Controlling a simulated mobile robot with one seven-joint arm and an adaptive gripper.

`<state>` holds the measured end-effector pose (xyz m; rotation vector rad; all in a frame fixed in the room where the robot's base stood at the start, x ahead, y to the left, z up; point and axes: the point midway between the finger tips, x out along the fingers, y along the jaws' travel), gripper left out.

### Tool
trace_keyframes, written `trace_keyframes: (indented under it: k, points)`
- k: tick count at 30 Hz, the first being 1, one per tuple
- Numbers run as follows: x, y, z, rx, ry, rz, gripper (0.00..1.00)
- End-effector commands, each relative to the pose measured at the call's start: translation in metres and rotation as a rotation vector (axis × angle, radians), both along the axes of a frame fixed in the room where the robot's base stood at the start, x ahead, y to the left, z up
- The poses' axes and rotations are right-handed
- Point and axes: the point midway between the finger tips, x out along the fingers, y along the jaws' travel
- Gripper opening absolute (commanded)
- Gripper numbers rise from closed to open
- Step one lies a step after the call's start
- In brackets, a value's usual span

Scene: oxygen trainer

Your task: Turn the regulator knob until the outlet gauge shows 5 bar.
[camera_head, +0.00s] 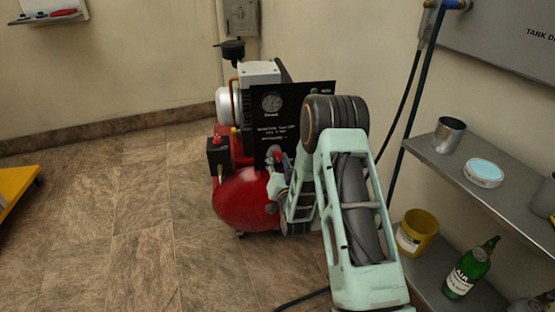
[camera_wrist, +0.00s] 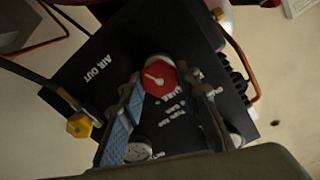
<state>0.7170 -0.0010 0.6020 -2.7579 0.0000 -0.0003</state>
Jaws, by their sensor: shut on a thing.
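The red regulator knob (camera_wrist: 157,70) with a white pointer mark is on the black panel (camera_wrist: 105,35) in the wrist view. My gripper (camera_wrist: 164,84) has a finger on each side of the knob and is shut on it. A small white dial gauge (camera_wrist: 138,152) shows between the fingers, partly hidden; its reading is too small to tell. In the head view the black panel (camera_head: 310,98) stands on the red compressor and carries a round gauge (camera_head: 272,102) whose needle cannot be read. My gripper (camera_head: 278,175) reaches the panel's lower edge there.
The red compressor tank (camera_head: 238,200) stands on the tiled floor by the wall. A grey shelf (camera_head: 475,205) on the right holds a metal cup (camera_head: 449,135) and a round tin (camera_head: 484,173). A yellow bucket (camera_head: 416,232) and green bottle (camera_head: 470,270) are below. The left floor is mostly clear.

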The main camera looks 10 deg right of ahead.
Motion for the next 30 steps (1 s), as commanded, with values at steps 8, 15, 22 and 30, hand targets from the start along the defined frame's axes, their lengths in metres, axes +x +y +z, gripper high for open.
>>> trace_keyframes:
  k: [8, 15, 22, 30]
  points:
    - [-0.0003, -0.0011, -0.0007, 0.151, 0.001, -0.002, 0.06]
    - [-0.0003, -0.0004, -0.0008, 0.207, 0.001, 0.0, 0.06]
    - [-0.0004, -0.0004, -0.0009, 0.216, 0.001, -0.001, 0.06]
    - [-0.0004, -0.0003, -0.001, 0.215, 0.002, 0.0, 0.39]
